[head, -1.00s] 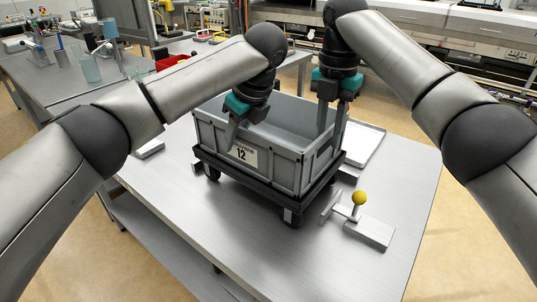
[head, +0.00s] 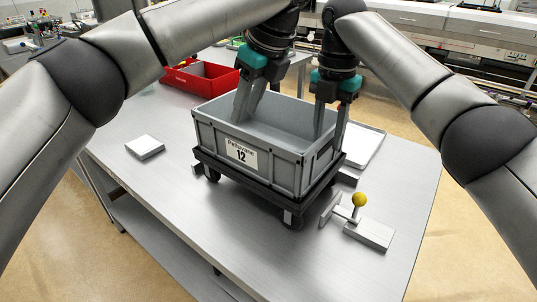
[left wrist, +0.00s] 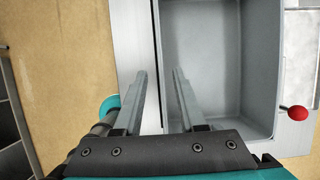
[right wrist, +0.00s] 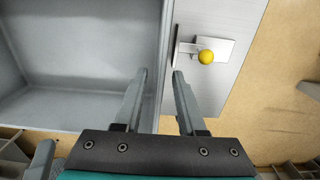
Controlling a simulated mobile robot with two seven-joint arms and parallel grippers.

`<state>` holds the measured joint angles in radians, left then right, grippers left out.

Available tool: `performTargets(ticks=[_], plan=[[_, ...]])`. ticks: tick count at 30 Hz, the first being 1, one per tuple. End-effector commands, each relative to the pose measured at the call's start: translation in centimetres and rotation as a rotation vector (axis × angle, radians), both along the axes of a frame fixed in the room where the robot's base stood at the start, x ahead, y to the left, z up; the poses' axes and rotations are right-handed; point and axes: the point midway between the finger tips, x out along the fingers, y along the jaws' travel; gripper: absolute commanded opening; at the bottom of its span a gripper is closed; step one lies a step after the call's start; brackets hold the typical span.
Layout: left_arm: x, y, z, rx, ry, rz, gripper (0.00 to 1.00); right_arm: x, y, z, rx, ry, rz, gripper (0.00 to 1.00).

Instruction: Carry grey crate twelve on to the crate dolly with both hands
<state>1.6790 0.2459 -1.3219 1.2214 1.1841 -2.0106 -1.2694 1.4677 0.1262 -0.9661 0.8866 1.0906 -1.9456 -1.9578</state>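Grey crate twelve (head: 285,163) stands upright and empty on the black wheeled dolly (head: 262,198), with its numbered label facing me. The dolly is on the metal table. My left gripper (head: 245,116) is open above the crate's far left part. The left wrist view shows the crate's rim (left wrist: 158,60) running between its open fingers; the head view does not show whether they straddle it. My right gripper (head: 328,137) is open at the right end wall, one finger inside and one outside. The right wrist view shows that wall (right wrist: 166,45) between the fingers, without a visible grip.
A fixture with a yellow ball knob (head: 360,199) stands on the table right of the dolly. The table's front left is clear.

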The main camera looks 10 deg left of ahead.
Motion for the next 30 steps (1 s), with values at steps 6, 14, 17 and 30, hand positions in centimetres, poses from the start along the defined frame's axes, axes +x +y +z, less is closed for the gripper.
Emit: performTargets(ticks=[6,14,17,30], plan=[[-0.4,-0.7,2.0,0.001,-0.001,0.000,0.40,0.0,0.0,0.0,0.000,0.000,0.000,0.40],[-0.5,-0.8,2.3,0.000,0.001,0.000,0.40,0.1,0.1,1.9,0.002,-0.003,0.000,0.40],[-0.5,-0.8,2.3,0.000,0.000,0.000,0.40,0.1,0.1,4.0,0.001,-0.004,-0.001,0.40],[-0.5,-0.8,2.3,0.000,0.000,0.000,0.40,0.0,0.1,10.6,-0.001,-0.001,0.000,0.40]])
